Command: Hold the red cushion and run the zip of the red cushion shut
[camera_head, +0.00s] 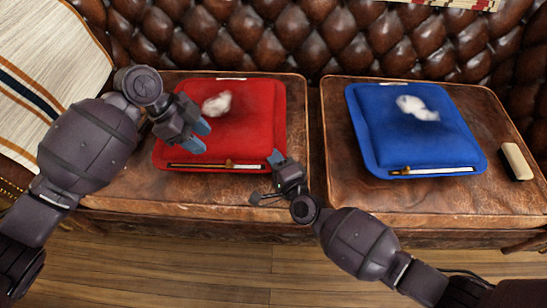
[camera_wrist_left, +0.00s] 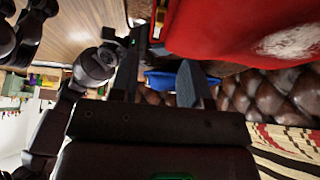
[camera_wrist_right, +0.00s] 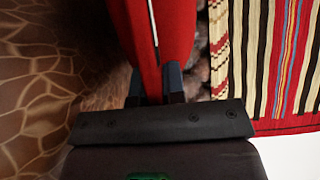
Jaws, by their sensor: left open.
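The red cushion (camera_head: 255,110) lies on the left leather seat with a white fluffy patch (camera_head: 217,103) on top. Its zip (camera_head: 195,166) runs along the front edge. The gold slider (camera_head: 229,163) sits right of the zip's middle, with a gold-brown line to its left and a white strip to its right. My left gripper (camera_head: 205,136) is open and empty above the cushion's left part, behind the zip. My right gripper (camera_head: 275,158) is at the front right corner. The right wrist view shows the cushion's edge (camera_wrist_right: 160,40) between its fingers (camera_wrist_right: 155,88), apparently pinched.
A blue cushion (camera_head: 405,125) with its own zip lies on the right seat (camera_head: 350,205). A small cream-and-black block (camera_head: 517,162) lies right of it. The tufted leather backrest (camera_head: 290,40) stands behind. A striped cloth (camera_head: 50,70) hangs at the left.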

